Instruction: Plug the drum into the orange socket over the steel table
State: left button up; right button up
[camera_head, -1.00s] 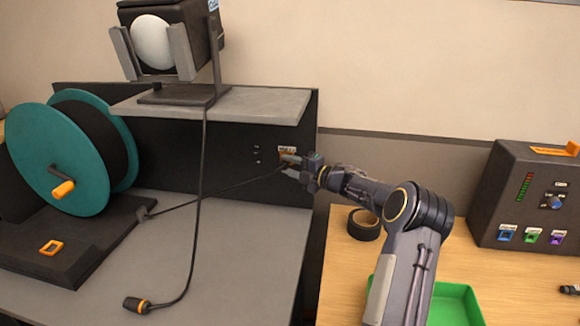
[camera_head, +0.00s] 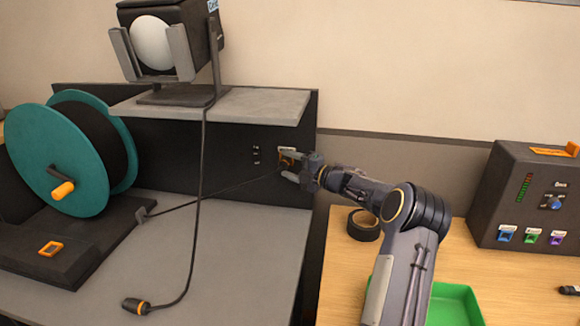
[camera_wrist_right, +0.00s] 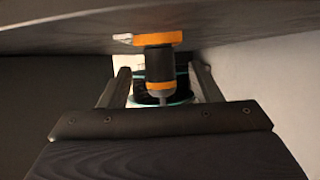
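The teal cable drum (camera_head: 40,150) stands on its dark base at the left of the steel table (camera_head: 240,235). Its thin cable (camera_head: 215,192) runs up to the orange socket (camera_head: 286,151) on the dark back panel. In the right wrist view, the black plug (camera_wrist_right: 160,67) meets the orange socket plate (camera_wrist_right: 157,39) end on, with no gap visible. My right gripper (camera_head: 289,169) is at the socket. Its fingers (camera_wrist_right: 163,88) stand apart on both sides of the plug, with gaps between. My left gripper is not in view.
A lamp (camera_head: 168,45) stands on a raised grey shelf (camera_head: 260,104); its cable hangs to a loose black connector (camera_head: 136,305) on the table. At the right are black tape (camera_head: 364,224), a green tray (camera_head: 455,303) and a control box (camera_head: 530,200).

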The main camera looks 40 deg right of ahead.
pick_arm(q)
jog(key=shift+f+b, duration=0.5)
pick_arm(e)
jog(key=v, duration=0.8)
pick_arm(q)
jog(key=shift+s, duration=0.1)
